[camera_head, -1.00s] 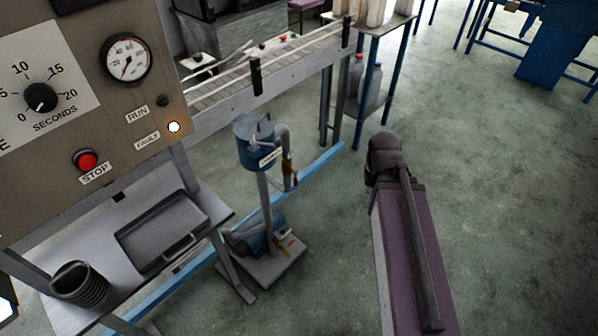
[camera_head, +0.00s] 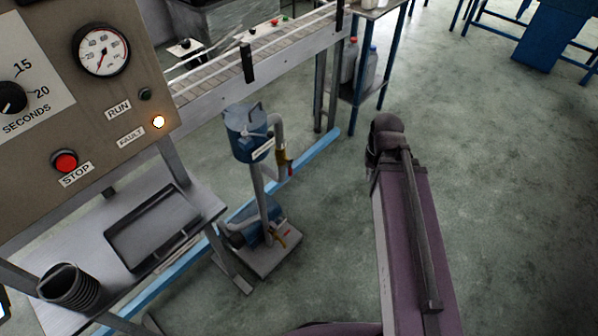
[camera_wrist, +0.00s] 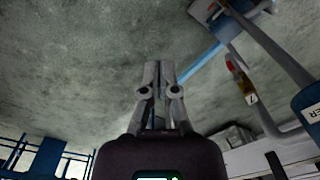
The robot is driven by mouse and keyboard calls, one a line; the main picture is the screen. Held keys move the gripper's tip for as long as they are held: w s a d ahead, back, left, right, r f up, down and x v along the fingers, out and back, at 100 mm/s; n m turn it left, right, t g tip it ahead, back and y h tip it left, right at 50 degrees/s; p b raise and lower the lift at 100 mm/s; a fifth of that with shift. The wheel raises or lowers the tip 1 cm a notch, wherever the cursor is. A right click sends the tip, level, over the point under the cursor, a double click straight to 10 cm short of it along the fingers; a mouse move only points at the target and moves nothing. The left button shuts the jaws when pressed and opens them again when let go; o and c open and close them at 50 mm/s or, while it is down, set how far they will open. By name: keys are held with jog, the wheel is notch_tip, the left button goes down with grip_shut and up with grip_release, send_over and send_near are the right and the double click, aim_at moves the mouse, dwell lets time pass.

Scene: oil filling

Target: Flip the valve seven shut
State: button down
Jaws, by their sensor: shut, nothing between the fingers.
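A blue filter tank (camera_head: 245,132) stands on a grey post in the head view. A brass valve with a red part (camera_head: 284,163) sits on the pipe at its right; it also shows in the wrist view (camera_wrist: 240,80). A second brass valve (camera_head: 280,238) is low by the base plate. The head view does not clearly show my gripper.
The control panel (camera_head: 140,80) is at left, above a shelf with a tray (camera_head: 152,228) and a ribbed black cup (camera_head: 70,286). A conveyor (camera_head: 268,62) runs behind the tank. A blue floor rail (camera_head: 315,155) passes the stand. Open floor lies at right.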

jog(key=w+a+f+y+b, duration=0.4)
jog(key=w+f+b, duration=0.2)
jog(key=f+b, duration=0.5)
jog(key=w+a+f+y+b, duration=0.45)
jog(key=w+f+b, duration=0.3)
jog(key=b, duration=0.45)
jog(key=w+f+m+t+y+b, duration=0.1)
jog(key=w+f+y+b, duration=0.8)
jog(key=b, duration=1.6)
jog(key=w+f, duration=0.3)
jog(key=w, duration=0.1)
jog(key=shift+w+t+b, duration=0.15)
jog(key=shift+t+b, duration=0.15)
jog(key=shift+a, duration=0.25)
send_near(290, 168)
jog(key=w+a+f, duration=0.4)
jog(key=a, duration=0.1)
jog(key=shift+s+a+r, duration=0.15)
jog(key=shift+s+a, duration=0.5)
jog(key=shift+a, duration=0.15)
